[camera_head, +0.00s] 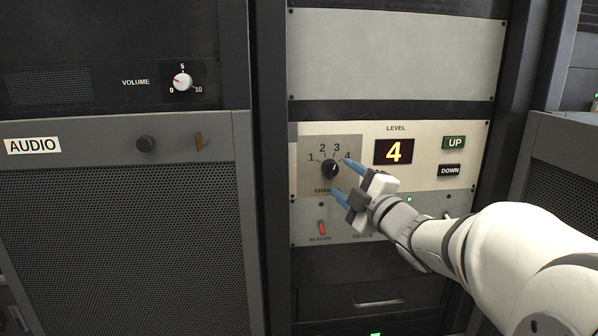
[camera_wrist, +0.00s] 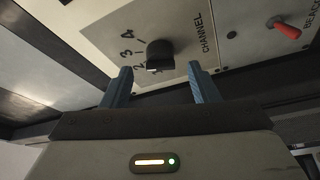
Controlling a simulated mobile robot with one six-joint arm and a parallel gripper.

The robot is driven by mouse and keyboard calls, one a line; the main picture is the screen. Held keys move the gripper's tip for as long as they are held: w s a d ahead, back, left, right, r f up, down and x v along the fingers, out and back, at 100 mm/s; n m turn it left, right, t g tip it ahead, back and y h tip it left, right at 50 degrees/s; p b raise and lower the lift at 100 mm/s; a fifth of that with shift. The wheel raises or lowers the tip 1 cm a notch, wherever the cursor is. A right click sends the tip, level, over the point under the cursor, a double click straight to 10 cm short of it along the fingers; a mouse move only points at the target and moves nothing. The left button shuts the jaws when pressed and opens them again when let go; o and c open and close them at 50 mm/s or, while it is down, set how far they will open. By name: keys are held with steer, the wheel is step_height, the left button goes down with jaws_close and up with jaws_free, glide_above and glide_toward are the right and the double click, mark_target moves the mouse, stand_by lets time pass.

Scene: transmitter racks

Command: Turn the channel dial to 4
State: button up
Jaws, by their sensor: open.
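The channel dial (camera_head: 330,168) is a round black knob on a beige panel, with the numbers 1 to 4 in an arc above it. A small light mark shows on its right side in the head view, but I cannot tell exactly which number it points at. My gripper (camera_head: 344,178) is open just in front of the dial, its blue fingers apart and empty. One finger partly covers the 4, and part of the CHANNEL label is hidden. In the wrist view the dial (camera_wrist: 160,55) sits between and beyond the two fingertips (camera_wrist: 160,68).
Right of the dial, a LEVEL display (camera_head: 393,151) reads 4, beside UP (camera_head: 454,142) and DOWN (camera_head: 451,170) buttons. A red beacon switch (camera_head: 322,228) is below. A volume knob (camera_head: 182,82) and AUDIO rack (camera_head: 120,210) stand left.

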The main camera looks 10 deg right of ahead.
mark_target(333, 171)
steer(key=shift+p+x, duration=0.35)
steer(key=shift+x, duration=1.6)
steer(key=c, duration=1)
steer(key=shift+o, duration=0.2)
